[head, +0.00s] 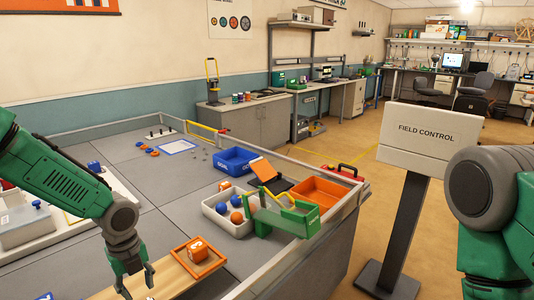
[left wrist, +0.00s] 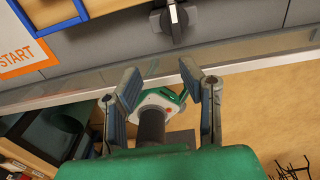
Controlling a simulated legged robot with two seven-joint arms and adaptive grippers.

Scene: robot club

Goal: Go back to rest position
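My left arm comes in from the left in the head view, bent downward. My left gripper (head: 137,284) points down near the bottom edge, over the near part of the grey field table (head: 165,228). In the left wrist view its two fingers (left wrist: 160,80) stand well apart with nothing gripped between them. A black knob-like part (left wrist: 174,20) shows beyond the fingertips, apart from them. Of my right arm only a green and grey section shows at the right edge of the head view; its gripper is out of view.
On the table are an orange block in an orange-rimmed tray (head: 198,275), a white bin (head: 205,208) with balls, a blue bin (head: 222,163), an orange tray (head: 320,184) and a green device (head: 285,218). A "FIELD CONTROL" stand (head: 405,205) stands right of the table.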

